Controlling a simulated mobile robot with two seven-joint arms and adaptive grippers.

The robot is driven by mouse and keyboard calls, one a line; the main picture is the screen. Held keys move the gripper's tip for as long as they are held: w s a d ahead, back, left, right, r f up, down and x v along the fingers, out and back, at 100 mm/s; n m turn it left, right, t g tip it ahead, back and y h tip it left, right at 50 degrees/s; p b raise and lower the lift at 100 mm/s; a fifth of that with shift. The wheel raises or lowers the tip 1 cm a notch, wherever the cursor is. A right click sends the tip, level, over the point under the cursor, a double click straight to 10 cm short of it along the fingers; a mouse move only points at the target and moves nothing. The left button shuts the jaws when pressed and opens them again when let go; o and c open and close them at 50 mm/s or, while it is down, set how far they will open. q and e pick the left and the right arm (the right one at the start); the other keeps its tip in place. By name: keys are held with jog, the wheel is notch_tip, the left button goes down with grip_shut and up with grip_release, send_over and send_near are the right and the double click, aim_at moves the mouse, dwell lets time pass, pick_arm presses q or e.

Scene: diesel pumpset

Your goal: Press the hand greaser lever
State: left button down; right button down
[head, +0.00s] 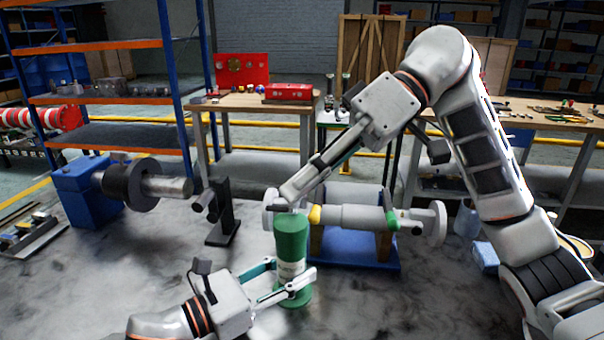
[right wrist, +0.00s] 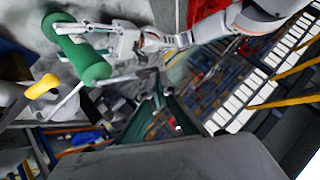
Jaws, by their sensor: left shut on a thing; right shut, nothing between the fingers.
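The hand greaser is a green upright cylinder (head: 291,243) with a pale label, standing at the middle of the dark marbled table in the head view. It also shows in the right wrist view (right wrist: 90,62). My left gripper (head: 292,276) is shut around the greaser's lower half. My right gripper (head: 286,196) comes down from the upper right, its shut fingertips at the top of the greaser, holding nothing. The fingers overlap the greaser's top, so I cannot make out its lever clearly or tell whether they touch it.
Right behind the greaser, a grey shaft assembly (head: 350,217) with a yellow part rests on a blue base (head: 345,262). A black stand (head: 224,222) and a blue motor with a grey shaft (head: 88,190) are to the left.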

dwell(0.3)
jog(key=shift+s+f, duration=0.25)
jog(key=shift+s+a+f+t, duration=0.1)
jog(key=shift+t, duration=0.3)
jog(key=s+f+n+t+h, duration=0.1)
jog(key=s+f+n+t, duration=0.2)
jog(key=f, duration=0.6)
jog(key=shift+s+a+f+t+h, duration=0.15)
jog(key=shift+s+a+t+h, duration=0.25)
jog(key=shift+t, duration=0.5)
jog(key=shift+s+f, duration=0.1)
jog(key=shift+s, duration=0.05)
